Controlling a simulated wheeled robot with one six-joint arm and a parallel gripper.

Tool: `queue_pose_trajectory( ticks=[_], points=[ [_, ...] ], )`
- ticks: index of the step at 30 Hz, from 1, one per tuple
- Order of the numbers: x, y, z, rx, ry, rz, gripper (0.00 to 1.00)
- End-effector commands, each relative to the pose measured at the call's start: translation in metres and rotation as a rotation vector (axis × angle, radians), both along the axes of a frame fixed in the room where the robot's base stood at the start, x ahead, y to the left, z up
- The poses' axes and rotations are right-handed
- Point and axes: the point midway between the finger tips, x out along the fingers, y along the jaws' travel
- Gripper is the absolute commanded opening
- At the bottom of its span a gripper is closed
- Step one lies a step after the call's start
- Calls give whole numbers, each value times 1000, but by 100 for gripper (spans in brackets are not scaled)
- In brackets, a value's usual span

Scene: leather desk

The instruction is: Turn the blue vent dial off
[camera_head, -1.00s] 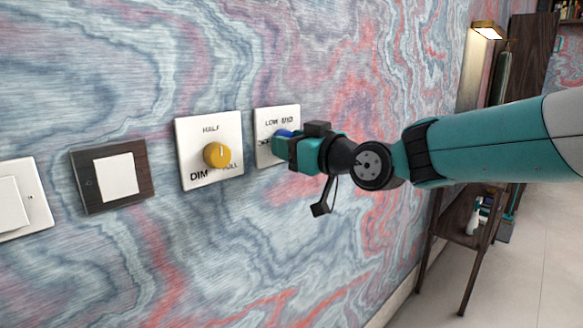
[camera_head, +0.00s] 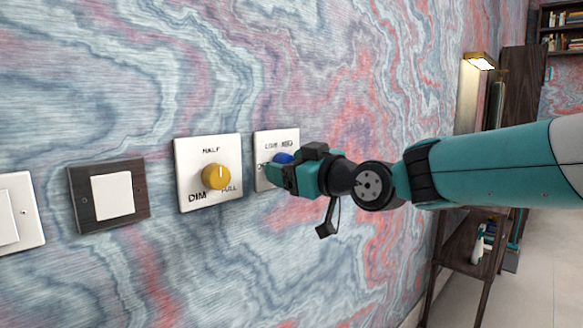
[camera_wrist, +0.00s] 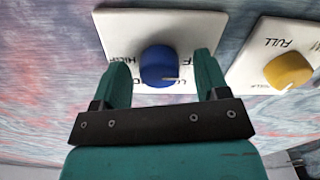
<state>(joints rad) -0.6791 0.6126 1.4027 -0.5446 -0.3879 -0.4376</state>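The blue vent dial (camera_wrist: 158,66) sits on a white plate (camera_wrist: 190,22) on the wall. In the wrist view, lettering appears upside down; HIGH is left of the dial, a letter F right, and LO below it. The dial's white mark points right; its exact setting is unclear. My gripper (camera_wrist: 162,60) is open, with one teal finger on each side of the dial. I cannot tell whether either finger touches it. In the head view, the dial (camera_head: 283,158) shows only partly behind my gripper (camera_head: 276,174).
A yellow dial (camera_head: 215,176) marked DIM, HALF and FULL is on the plate to the left. Further left are a dark-framed switch (camera_head: 112,196) and a white switch (camera_head: 15,212).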

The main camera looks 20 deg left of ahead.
Motion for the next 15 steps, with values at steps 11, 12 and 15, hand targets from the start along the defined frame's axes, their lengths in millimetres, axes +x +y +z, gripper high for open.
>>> queue_pose_trajectory(
  ticks=[11, 12, 15],
  points=[
    [-3, -10, -2, -1, 2, -2, 67],
    [-5, -15, -1, 0, 1, -2, 67],
    [-12, -34, -3, 1, 2, -4, 67]
  ],
)
